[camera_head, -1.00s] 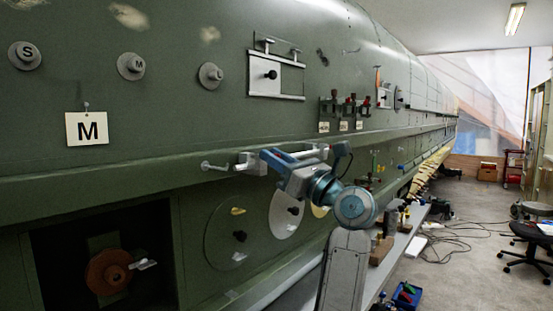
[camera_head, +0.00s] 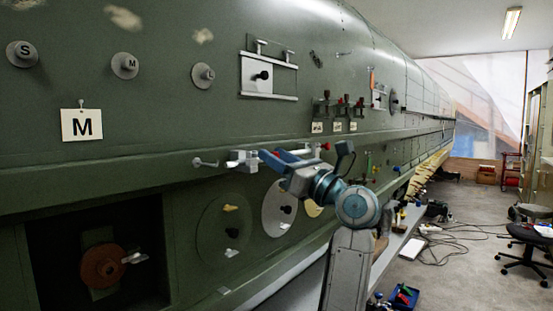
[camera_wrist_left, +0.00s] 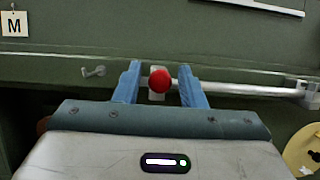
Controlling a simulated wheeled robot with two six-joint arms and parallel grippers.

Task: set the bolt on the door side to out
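The bolt is a pale horizontal rod (camera_wrist_left: 235,89) on the green fuselage side. A round red knob (camera_wrist_left: 160,80) sits at its left part in the left wrist view, in front of a small pale block (camera_wrist_left: 156,98). My left gripper (camera_wrist_left: 159,82) is open, with one blue finger on each side of the knob and a small gap on both sides. In the head view my left gripper (camera_head: 272,157) is at the rod, just right of a pale end block (camera_head: 241,160); its fingers hide the knob there. My right gripper is not in view.
A small hook (camera_head: 205,163) is left of the bolt. Above is a sliding plate (camera_head: 262,76) between rails. An M card (camera_head: 81,125) hangs at left. Below are round covers (camera_head: 279,208) and an opening with a red-brown wheel (camera_head: 103,266). A bench (camera_head: 392,246) stands at right.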

